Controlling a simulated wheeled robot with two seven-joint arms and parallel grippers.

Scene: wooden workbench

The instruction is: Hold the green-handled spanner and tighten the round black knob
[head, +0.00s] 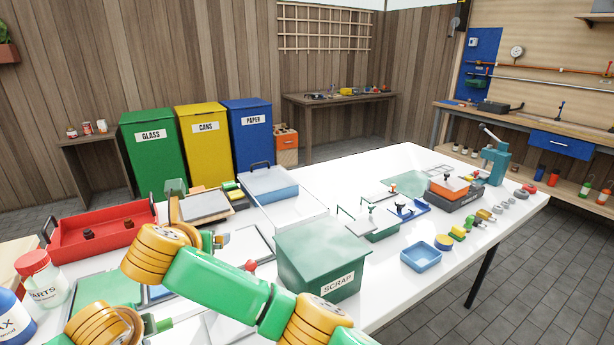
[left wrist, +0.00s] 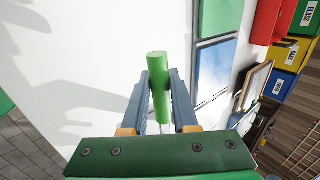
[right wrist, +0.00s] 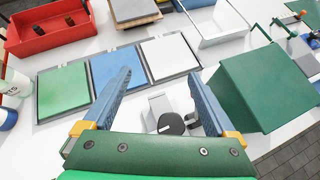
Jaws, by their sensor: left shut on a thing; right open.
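In the left wrist view my left gripper (left wrist: 162,78) is shut on the green handle of the spanner (left wrist: 157,62). The handle sticks out past the fingertips over white tabletop; the spanner's other end cannot be made out. In the right wrist view my right gripper (right wrist: 160,75) is open with nothing between its fingers. The round black knob (right wrist: 171,122), with a pale mark on it, sits on a light grey fixture low between the fingers, apart from both. In the head view my arms cover much of the near left table, and I cannot make out the knob there.
A green scrap box (head: 318,260) stands close right of the knob in the right wrist view (right wrist: 255,85). Green (right wrist: 63,91), blue (right wrist: 112,70) and white (right wrist: 168,56) panels lie beyond it. A red tray (head: 105,245) is at the left.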

